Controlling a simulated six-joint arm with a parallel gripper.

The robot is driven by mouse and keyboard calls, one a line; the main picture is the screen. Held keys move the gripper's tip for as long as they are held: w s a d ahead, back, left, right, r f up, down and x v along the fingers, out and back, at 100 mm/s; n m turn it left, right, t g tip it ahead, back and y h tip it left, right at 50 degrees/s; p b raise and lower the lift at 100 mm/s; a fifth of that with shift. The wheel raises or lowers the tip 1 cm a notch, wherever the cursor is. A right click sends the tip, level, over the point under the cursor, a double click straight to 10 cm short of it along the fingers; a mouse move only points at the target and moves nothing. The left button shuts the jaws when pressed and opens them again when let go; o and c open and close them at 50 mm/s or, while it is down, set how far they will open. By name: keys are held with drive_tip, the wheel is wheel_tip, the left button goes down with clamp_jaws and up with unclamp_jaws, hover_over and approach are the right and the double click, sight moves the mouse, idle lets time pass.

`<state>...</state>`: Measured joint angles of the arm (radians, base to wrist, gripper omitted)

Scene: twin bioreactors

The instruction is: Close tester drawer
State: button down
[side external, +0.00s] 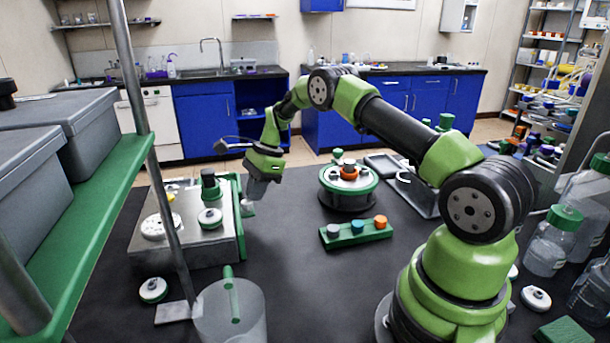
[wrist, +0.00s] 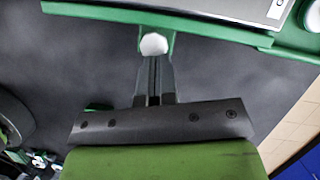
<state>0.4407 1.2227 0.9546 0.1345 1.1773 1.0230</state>
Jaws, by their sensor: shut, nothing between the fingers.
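The tester (side external: 185,248) is a metal box at the left of the dark table in the side view. A green drawer front (side external: 241,222) stands along its right side and shows as a green bar (wrist: 100,12) across the top of the wrist view. A white round knob (wrist: 154,44) sits on a green bracket on that front. My gripper (wrist: 154,82) is shut and empty, its fingertips right at the knob; I cannot tell whether they touch it. In the side view my gripper (side external: 249,202) points down beside the drawer front. How far the drawer stands out is unclear.
A round green-rimmed device (side external: 348,198) and a green rack (side external: 356,233) with coloured caps stand to the right. A clear beaker (side external: 230,318) and a metal post (side external: 140,110) are in front. Bottles stand at the far right. The table between tester and rack is clear.

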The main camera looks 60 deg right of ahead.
drive_tip(key=d, duration=0.1)
drive_tip(key=s+d, duration=0.2)
drive_tip(key=d, duration=0.1)
drive_tip(key=shift+r, duration=0.15)
drive_tip(key=a+v, duration=0.1)
drive_tip(key=v, duration=0.8)
drive_tip(key=s+a+r+n+t+h, duration=0.1)
drive_tip(key=s+a+r+n, duration=0.25)
drive_tip(key=a+r, duration=0.35)
drive_tip(key=s+a+r+n+t+h, duration=0.1)
drive_tip(key=s+a+r+n, duration=0.1)
drive_tip(key=a+r+n, duration=0.5)
drive_tip(key=s+a+r+n+t, duration=0.1)
drive_tip(key=s+a+n, duration=0.2)
drive_tip(key=s, duration=0.6)
drive_tip(key=s+a+r+n+t, duration=0.1)
drive_tip(key=s+a+n, duration=0.3)
drive_tip(key=s, duration=0.5)
drive_tip(key=shift+s+a+n+t, duration=0.3)
drive_tip(key=shift+n+t, duration=0.3)
drive_tip(key=shift+n, duration=0.35)
